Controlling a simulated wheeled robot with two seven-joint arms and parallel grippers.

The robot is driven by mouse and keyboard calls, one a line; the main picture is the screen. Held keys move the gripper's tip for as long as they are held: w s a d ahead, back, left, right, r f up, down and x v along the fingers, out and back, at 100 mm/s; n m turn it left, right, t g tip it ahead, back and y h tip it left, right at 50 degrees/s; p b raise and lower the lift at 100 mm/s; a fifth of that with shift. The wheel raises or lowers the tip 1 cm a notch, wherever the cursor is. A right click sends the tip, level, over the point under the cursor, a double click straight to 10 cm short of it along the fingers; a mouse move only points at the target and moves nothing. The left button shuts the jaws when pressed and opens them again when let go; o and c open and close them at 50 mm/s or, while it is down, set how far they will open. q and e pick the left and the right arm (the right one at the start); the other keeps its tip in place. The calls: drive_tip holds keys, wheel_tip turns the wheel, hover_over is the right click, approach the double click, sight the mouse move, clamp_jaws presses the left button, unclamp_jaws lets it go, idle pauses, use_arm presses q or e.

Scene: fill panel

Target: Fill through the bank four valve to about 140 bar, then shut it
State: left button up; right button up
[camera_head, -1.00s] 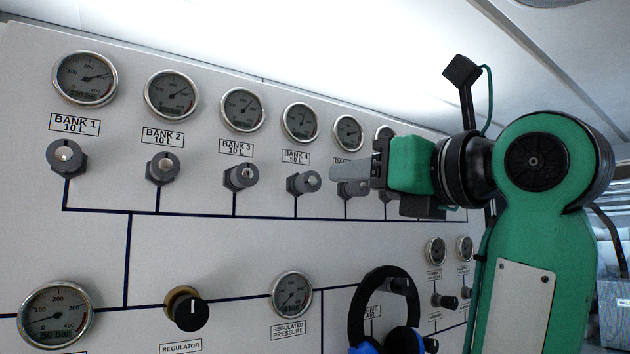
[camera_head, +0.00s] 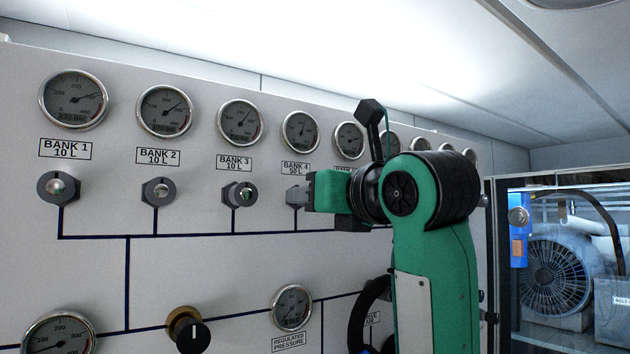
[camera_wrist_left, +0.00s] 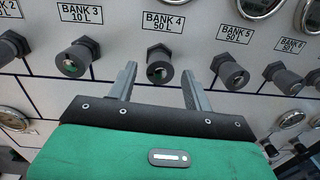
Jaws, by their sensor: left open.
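My left gripper (camera_wrist_left: 158,73) is open, with one finger on each side of the valve in the wrist view. I see gaps between the fingers and the knob. My right gripper does not show.
Neighbouring valves stand close: bank 3 (camera_wrist_left: 72,64) to the left and bank 5 (camera_wrist_left: 230,70) to the right. Below are a regulator knob (camera_head: 188,330) and a regulated pressure gauge (camera_head: 292,308). A machine with a fan (camera_head: 556,278) stands far right.

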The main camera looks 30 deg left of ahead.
use_arm(q)
drive_tip(key=shift+w+a, duration=0.25)
drive_tip(key=shift+a, duration=0.35)
drive_tip(key=shift+c, duration=0.9)
drive_tip(key=c, duration=0.8)
drive_tip(key=shift+n+b, duration=1)
drive_tip(key=shift+n, duration=0.1)
